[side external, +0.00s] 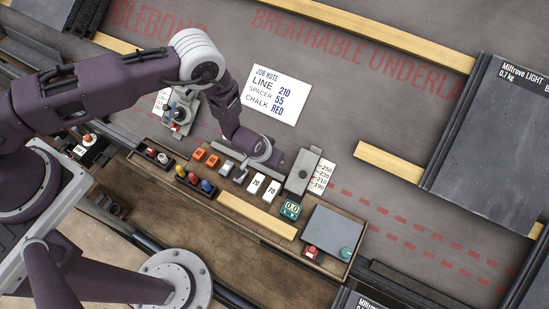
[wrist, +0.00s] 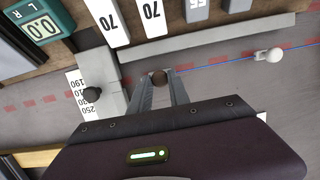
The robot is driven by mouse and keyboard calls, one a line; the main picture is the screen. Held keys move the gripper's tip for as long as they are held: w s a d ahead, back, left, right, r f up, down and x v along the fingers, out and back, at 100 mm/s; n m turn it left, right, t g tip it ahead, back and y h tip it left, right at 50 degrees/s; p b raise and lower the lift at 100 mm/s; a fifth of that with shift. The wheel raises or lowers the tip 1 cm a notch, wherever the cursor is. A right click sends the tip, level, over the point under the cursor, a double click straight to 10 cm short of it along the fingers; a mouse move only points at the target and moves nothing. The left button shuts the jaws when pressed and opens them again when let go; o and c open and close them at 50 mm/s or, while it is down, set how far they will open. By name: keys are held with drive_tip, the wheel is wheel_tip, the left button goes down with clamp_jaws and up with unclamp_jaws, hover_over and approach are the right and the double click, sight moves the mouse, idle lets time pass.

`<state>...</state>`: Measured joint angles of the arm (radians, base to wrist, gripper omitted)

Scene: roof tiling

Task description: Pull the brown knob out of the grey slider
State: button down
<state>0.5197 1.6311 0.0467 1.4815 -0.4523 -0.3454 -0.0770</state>
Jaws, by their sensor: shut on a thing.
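The brown knob (wrist: 160,78) shows between my fingertips in the wrist view. My gripper (wrist: 160,84) is shut on it. In the side external view the grey slider (side external: 303,172) stands right of my gripper (side external: 274,160), close by. There my wrist and fingers hide the brown knob. I cannot tell whether the knob is still joined to the slider.
A long grey bar (wrist: 215,38) runs right from the slider. A blue line leads to a white knob (wrist: 272,54). White 70 blocks (wrist: 150,18) and a green 0.0 display (wrist: 40,28) sit in the wooden tray (side external: 150,160). A job note (side external: 276,94) lies behind; grey underlay beyond is mostly clear.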

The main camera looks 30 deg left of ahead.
drive_tip(key=c, duration=1.2)
unclamp_jaws()
drive_tip(key=shift+c, duration=0.2)
drive_tip(key=v, duration=0.7)
drive_tip(key=shift+r, duration=0.1)
drive_tip(key=w+v, duration=0.1)
drive_tip(key=v, duration=0.9)
drive_tip(key=shift+w+r, duration=0.2)
drive_tip(key=shift+r, duration=0.25)
drive_tip(key=shift+r, duration=0.1)
